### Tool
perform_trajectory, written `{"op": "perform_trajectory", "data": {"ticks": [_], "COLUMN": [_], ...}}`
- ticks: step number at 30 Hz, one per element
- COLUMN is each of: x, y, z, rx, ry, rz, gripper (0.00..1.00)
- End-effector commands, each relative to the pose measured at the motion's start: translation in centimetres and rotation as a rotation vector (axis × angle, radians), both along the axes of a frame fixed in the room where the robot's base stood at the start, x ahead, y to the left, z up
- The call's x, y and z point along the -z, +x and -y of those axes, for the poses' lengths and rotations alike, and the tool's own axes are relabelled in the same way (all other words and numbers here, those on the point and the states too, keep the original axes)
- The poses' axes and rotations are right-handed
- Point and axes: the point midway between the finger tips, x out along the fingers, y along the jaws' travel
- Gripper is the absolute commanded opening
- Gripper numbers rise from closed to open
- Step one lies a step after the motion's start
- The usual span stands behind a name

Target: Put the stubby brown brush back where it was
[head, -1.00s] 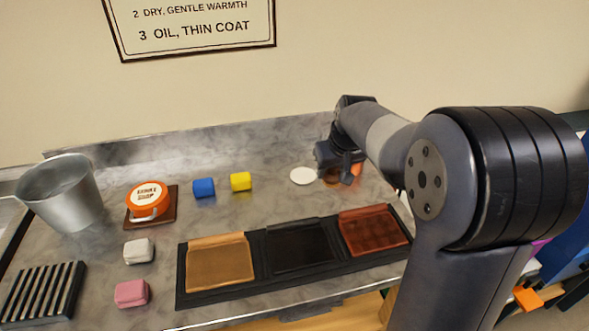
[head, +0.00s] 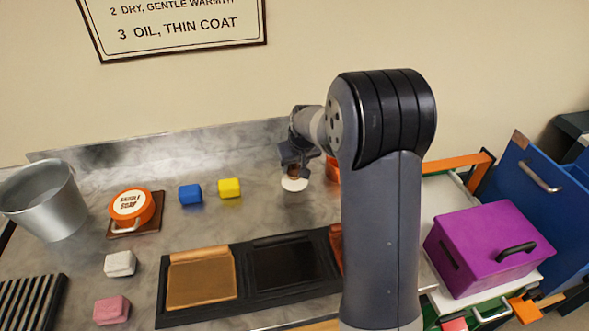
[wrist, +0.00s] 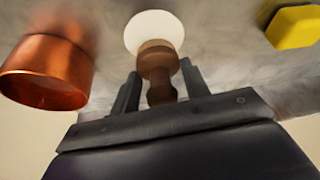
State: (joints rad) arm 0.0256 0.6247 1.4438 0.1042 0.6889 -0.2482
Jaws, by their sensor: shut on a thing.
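The stubby brown brush (wrist: 156,66) is between the two dark fingers of my gripper (wrist: 161,84) in the wrist view, held by its narrower part. In the head view the brush (head: 294,170) shows as a small brown piece below my gripper (head: 296,155). A round white disc (wrist: 153,27) lies on the counter beyond the brush's wide end. In the head view the disc (head: 294,184) is directly below the brush. I cannot tell whether brush and disc touch.
A copper cup (wrist: 48,72) stands close beside my gripper. A yellow block (head: 229,188) and a blue block (head: 190,194) sit to the left. The dark three-part tray (head: 240,262) lies in front. A purple box (head: 488,248) is at right, past my arm.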

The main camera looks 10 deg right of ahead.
Motion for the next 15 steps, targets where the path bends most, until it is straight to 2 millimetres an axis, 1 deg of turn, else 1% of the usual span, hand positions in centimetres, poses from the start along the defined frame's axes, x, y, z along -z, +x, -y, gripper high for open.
{"op": "perform_trajectory", "data": {"ticks": [1, 5, 15], "x": [0.9, 2.2, 2.5], "y": [0.0, 0.0, 0.0], "z": [0.0, 0.0, 0.0], "rx": [0.000, -0.001, -0.001], "ry": [0.000, 0.000, 0.000], "rz": [-0.004, -0.003, 0.000], "gripper": [0.26, 0.26, 0.26]}}
